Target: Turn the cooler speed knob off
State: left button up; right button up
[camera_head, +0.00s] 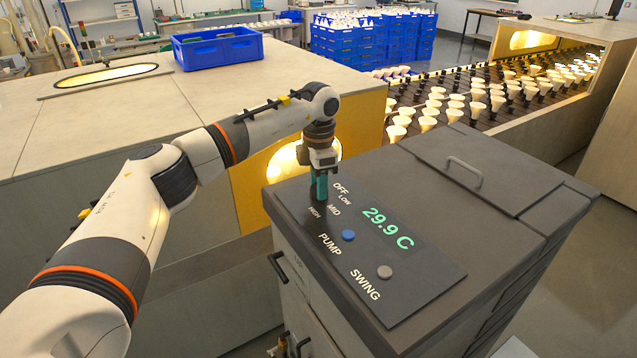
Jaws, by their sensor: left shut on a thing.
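The cooler (480,215) is a dark grey box at the right of centre, with a black control panel (415,292) on its top. The panel carries the labels OFF, LOW, MID and HIGH, a green 29.9 C readout (388,226), a blue PUMP button (348,235) and a grey SWING button (385,271). My left gripper (319,190) points down at the panel's far left corner, beside the speed labels. It is shut on the speed knob, which its fingers hide, so the knob's setting cannot be told. My right gripper is not in view.
A lid with a handle (464,172) lies on the cooler's right part. Behind it, a conveyor (470,118) carries many white bulbs. A blue crate (217,47) stands on the pale oven top (70,125) at the left. Stacked blue crates (345,42) stand farther back.

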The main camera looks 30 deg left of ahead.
pick_arm(q)
jog(key=shift+r+n, duration=0.1)
jog(key=shift+n, duration=0.3)
jog(key=o, duration=1)
notch_tip(320, 180, up, 12)
jog(key=b, duration=0.3)
